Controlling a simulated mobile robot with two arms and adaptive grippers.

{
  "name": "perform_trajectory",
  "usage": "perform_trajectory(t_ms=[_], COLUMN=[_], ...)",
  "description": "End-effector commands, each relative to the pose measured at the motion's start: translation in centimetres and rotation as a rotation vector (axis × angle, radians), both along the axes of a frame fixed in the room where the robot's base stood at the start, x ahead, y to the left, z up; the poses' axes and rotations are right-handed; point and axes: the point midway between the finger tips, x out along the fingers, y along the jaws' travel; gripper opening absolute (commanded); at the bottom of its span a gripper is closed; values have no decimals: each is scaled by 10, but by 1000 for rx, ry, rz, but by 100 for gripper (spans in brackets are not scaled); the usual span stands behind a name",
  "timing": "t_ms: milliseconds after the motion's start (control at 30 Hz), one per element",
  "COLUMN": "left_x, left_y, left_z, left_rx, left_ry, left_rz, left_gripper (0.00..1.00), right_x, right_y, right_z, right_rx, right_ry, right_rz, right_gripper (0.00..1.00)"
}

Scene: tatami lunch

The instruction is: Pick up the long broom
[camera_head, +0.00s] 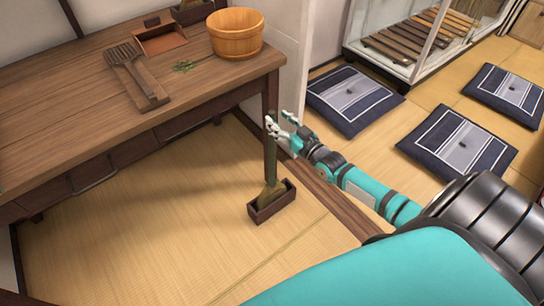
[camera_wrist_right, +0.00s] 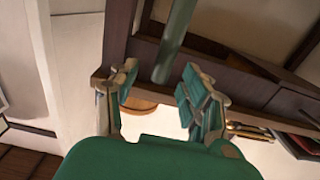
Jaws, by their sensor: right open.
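The long broom (camera_head: 270,155) stands upright with its bristle end in a small dark box (camera_head: 262,213) on the tatami, beside the corner of the wooden table. Its dark green handle rises past the table's edge. My right gripper (camera_head: 279,122) is at the upper part of the handle, with its jaws open. In the right wrist view the green handle (camera_wrist_right: 176,42) comes down from the top, toward the gap between the two open fingers (camera_wrist_right: 159,85). I cannot tell whether a finger touches it. My left gripper is not in view.
The wooden table (camera_head: 60,90) carries a slatted wooden tool (camera_head: 137,76), a wooden tub (camera_head: 235,34) and a dustpan-like tray (camera_head: 160,40). A wall end and floor beam (camera_head: 335,205) run close to the broom. Blue cushions (camera_head: 355,98) lie to the right.

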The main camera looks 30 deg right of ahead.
Motion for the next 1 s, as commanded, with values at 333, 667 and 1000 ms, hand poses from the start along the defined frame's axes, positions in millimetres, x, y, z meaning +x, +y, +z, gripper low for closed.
perform_trajectory(t_ms=[333, 667, 1000], left_x=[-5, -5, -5], left_y=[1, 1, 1], left_z=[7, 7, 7], left_rx=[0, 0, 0], left_ry=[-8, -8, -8], left_rz=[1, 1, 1], left_gripper=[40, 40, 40], right_x=[36, 36, 36], right_y=[5, 5, 5], right_z=[-1, -1, -1], right_rx=[0, 0, 0], right_ry=[-1, 0, -1], right_rz=[0, 0, 0], right_gripper=[47, 28, 0])
